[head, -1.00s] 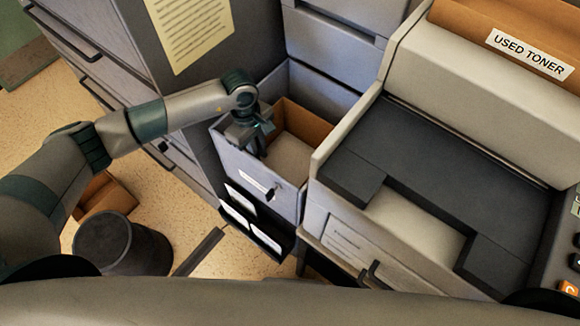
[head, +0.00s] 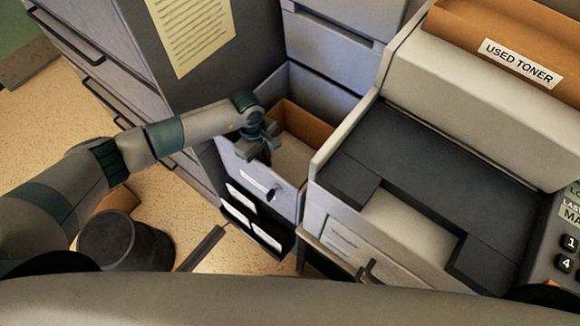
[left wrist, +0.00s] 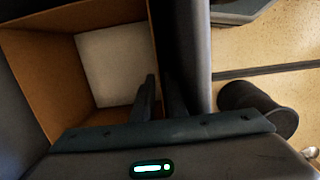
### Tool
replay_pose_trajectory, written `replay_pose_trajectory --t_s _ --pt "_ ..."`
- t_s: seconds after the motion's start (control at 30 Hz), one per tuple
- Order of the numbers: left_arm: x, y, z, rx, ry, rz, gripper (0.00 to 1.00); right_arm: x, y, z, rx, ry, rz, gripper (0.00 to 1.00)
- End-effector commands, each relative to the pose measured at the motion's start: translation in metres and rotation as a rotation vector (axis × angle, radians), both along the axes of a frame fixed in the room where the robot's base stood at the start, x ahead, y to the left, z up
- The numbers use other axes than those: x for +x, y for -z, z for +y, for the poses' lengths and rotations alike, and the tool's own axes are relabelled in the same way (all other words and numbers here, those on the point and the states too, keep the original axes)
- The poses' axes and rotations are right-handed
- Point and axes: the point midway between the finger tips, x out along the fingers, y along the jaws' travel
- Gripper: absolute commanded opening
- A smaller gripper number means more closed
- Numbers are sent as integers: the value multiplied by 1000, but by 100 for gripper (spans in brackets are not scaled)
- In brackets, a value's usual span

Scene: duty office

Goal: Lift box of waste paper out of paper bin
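The box of waste paper (head: 306,124) is an open brown box with pale paper in its bottom. It sits inside the grey paper bin (head: 232,165), which looks like a pulled-out drawer. The box also shows at the left of the left wrist view (left wrist: 32,70), with pale paper (left wrist: 108,62) in it. My left gripper (head: 268,150) points down at the box's near side; in the left wrist view its fingers (left wrist: 160,97) are close together at the box wall, one inside the box. Whether they touch or grip the wall is hidden. My right gripper is out of view.
A grey machine (head: 330,150) stands close on the bin's right, with a "USED TONER" box (head: 475,25) on top. Grey cabinets (head: 110,60) stand behind and left. A dark round bin (head: 125,245) is on the floor. Card holders (head: 255,225) hang below the paper bin's front.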

Motion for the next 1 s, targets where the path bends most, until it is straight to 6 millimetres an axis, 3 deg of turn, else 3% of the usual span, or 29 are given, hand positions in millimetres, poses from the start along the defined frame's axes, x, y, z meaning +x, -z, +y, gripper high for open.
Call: replay_pose_trajectory --t_s 0.07,0.1,0.13,1.0 --pt "0 0 0 0 0 0 10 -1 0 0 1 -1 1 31" --pt "0 0 0 0 0 0 1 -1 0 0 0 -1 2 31" --pt "0 0 0 0 0 0 0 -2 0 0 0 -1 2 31" --pt "0 0 0 0 0 0 0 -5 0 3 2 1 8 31"
